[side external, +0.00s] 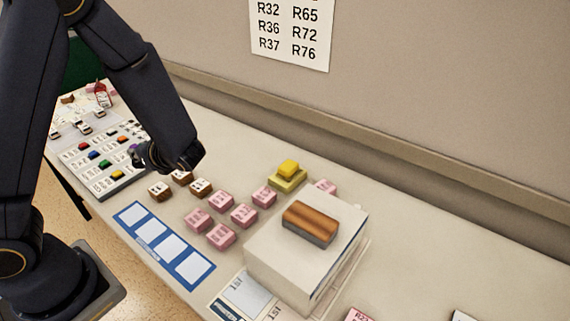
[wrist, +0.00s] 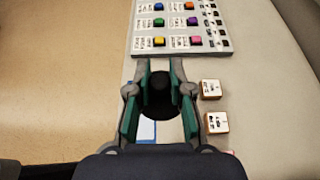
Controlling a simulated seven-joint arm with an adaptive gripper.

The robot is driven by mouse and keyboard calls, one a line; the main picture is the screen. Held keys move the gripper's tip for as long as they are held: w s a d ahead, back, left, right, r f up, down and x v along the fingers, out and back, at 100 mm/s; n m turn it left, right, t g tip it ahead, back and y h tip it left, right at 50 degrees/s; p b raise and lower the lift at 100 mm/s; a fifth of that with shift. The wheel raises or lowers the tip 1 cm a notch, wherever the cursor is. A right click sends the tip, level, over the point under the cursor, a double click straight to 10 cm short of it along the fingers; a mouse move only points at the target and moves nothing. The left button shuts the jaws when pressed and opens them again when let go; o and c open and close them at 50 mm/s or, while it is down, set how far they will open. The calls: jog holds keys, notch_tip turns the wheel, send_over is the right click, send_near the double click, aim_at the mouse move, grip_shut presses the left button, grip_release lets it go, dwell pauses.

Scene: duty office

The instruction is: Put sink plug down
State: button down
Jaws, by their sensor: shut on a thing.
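The sink plug (wrist: 158,100) is a black round piece between my fingers in the wrist view. My gripper (wrist: 160,88), with green finger pads, is shut on it. In the side external view my gripper (side external: 165,160) is over the table, between the button panel and the small lettered blocks. The plug is hard to tell apart from the dark fingers there. In the wrist view a blue and white sheet shows partly beneath the plug. I cannot tell the plug's exact height above the table.
A panel with coloured buttons (side external: 104,160) lies beyond my gripper. Small wooden blocks (side external: 159,191) and several pink blocks (side external: 221,236) stand nearby. A strip of blue-framed squares (side external: 165,244) lies at the front edge. A brown-topped eraser (side external: 310,222) rests on a white box (side external: 290,262).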

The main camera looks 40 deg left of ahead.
jog(key=w+d+f+m+t+h, duration=0.1)
jog(key=w+d+m+t, duration=0.45)
jog(key=w+d, duration=0.65)
jog(key=r+m+t+h, duration=0.1)
jog(key=m+t+h, duration=0.7)
jog(key=m+h, duration=0.45)
send_over(395, 277)
notch_tip(395, 277, down, 16)
jog(key=shift+r, duration=0.2)
jog(key=shift+f, duration=2.55)
jog(key=shift+f, duration=0.1)
jog(key=c, duration=1.1)
grip_release()
jog(key=shift+o, duration=0.2)
